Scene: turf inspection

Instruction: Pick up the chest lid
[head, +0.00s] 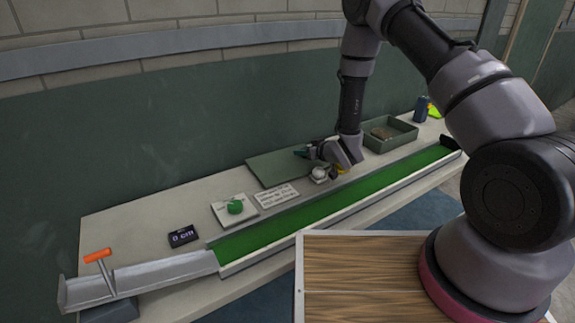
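The chest lid looks to be the flat grey-green panel (272,170) lying on the pale bench against the back wall. The open grey-green chest (402,139) stands to its right, with a brown item (382,133) inside. My gripper (304,153) reaches in from the right, low over the lid's right part, and hides some of it.
A long green turf channel (290,222) runs along the bench front, joined to a grey ramp (165,270) with an orange-handled tool (98,256).

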